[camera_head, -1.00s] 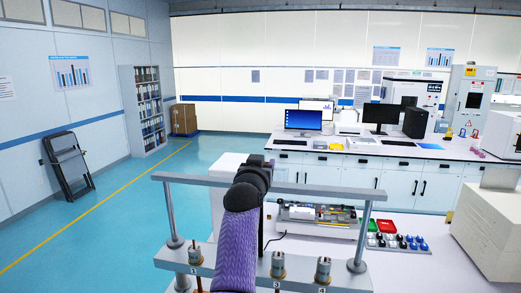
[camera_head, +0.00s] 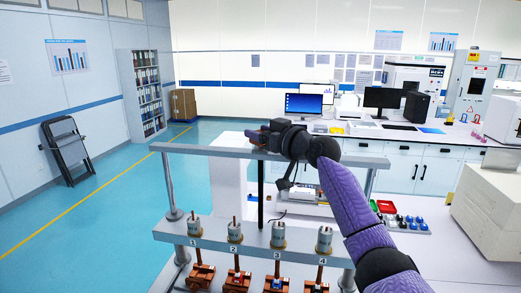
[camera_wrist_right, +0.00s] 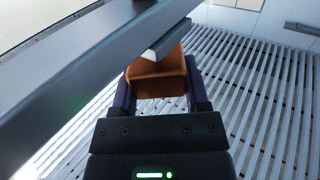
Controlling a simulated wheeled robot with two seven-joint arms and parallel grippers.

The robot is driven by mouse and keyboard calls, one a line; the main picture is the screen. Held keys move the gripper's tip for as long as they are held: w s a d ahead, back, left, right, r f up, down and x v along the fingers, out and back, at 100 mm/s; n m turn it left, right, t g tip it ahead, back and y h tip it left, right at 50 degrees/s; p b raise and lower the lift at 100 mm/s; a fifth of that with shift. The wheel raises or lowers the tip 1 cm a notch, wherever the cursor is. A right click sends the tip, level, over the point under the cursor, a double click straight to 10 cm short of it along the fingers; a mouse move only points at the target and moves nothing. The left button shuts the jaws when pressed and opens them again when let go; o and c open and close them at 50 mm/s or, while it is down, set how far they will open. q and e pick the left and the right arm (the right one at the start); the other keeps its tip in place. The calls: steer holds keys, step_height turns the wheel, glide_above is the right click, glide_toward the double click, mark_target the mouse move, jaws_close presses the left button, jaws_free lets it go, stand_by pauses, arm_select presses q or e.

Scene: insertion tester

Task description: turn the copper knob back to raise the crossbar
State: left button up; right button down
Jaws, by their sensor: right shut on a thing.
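The copper knob (camera_wrist_right: 158,82) shows in the right wrist view as an orange block between the two purple fingers. My right gripper (camera_wrist_right: 161,92) is shut on it. In the head view my right gripper (camera_head: 262,137) is at the middle of the grey crossbar (camera_head: 205,150), and the knob there is mostly hidden by it. The crossbar spans two upright posts above a lower grey plate (camera_head: 335,255). It also crosses the right wrist view (camera_wrist_right: 95,60) diagonally, close to the knob. My left gripper is not in view.
Several metal fittings (camera_head: 279,236) stand in a numbered row on the lower plate, with copper-coloured parts (camera_head: 237,281) below them. Red and green bins (camera_head: 387,206) and small parts lie to the right. A white cabinet stands at far right.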

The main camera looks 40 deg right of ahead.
steer(key=shift+f+n+y+b, duration=0.2)
steer(key=shift+n+y+b, duration=0.45)
steer(key=shift+y, duration=0.55)
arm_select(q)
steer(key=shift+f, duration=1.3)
arm_select(e)
steer(key=shift+r+n+g+y, duration=0.15)
steer(key=shift+n+g+y, duration=0.55)
steer(key=shift+n+y, duration=0.8)
steer(key=shift+y, duration=0.5)
steer(key=shift+c, duration=0.4)
jaws_free()
steer(key=shift+w, duration=0.1)
steer(key=b+v, duration=0.1)
steer(key=v, duration=0.1)
steer(key=b+v, duration=0.2)
steer(key=shift+w+f+b, duration=0.1)
steer(key=shift+f+b, duration=0.2)
steer(key=shift+f, duration=0.05)
arm_select(q)
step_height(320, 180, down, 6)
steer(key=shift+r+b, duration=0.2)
steer(key=shift+b, duration=1)
arm_select(e)
steer(key=v, duration=0.6)
steer(key=shift+r, duration=0.45)
